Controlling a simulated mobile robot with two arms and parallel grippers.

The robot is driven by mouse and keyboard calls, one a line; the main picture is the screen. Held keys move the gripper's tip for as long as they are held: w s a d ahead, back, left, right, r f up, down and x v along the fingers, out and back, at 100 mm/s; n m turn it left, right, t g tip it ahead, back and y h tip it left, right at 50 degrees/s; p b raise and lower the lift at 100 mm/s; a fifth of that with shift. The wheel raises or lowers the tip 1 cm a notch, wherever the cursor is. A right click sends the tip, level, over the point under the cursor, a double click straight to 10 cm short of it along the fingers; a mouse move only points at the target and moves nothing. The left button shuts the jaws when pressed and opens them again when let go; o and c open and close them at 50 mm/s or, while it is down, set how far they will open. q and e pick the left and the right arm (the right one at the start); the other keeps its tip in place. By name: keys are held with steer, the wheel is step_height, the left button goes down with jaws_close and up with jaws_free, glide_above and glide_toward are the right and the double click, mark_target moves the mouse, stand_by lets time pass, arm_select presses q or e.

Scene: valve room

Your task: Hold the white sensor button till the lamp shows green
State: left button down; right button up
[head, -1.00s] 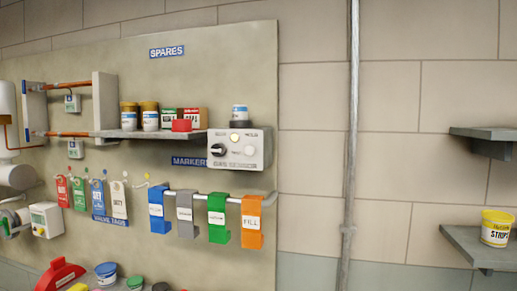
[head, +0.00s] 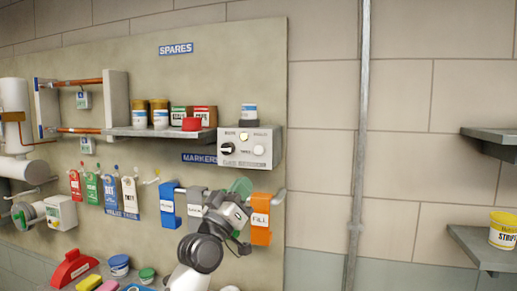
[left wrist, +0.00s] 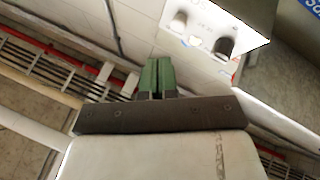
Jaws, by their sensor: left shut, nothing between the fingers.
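The grey control box (head: 262,139) is on the wall panel at the right end of the shelf. Its white button (head: 259,150) is at the right of its face. Its lamp (head: 243,136), above centre, looks pale yellow. My left gripper (head: 242,186) is below the box, in front of the hanging markers, apart from the button. In the left wrist view its green fingers (left wrist: 157,78) are shut with nothing between them. That view shows the box above them, with the button (left wrist: 178,22) and black knob (left wrist: 225,45). My right gripper is not in view.
A black knob (head: 227,150) is left of the button. Blue (head: 167,205) and orange (head: 261,218) markers hang on a rail; my arm partly hides those between. The wall to the right is clear up to a pipe (head: 360,120).

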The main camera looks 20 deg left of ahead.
mark_target(259, 150)
arm_select(q)
step_height(259, 150, up, 7)
steer(key=s+t, duration=0.1)
steer(key=s, duration=0.1)
steer(key=shift+s+a+f+h, duration=0.15)
steer(key=shift+f+h, duration=0.05)
steer(key=shift+h, duration=0.2)
steer(key=w+b, duration=0.8)
steer(key=w, duration=0.1)
steer(key=shift+b, duration=0.4)
stand_by(1.5)
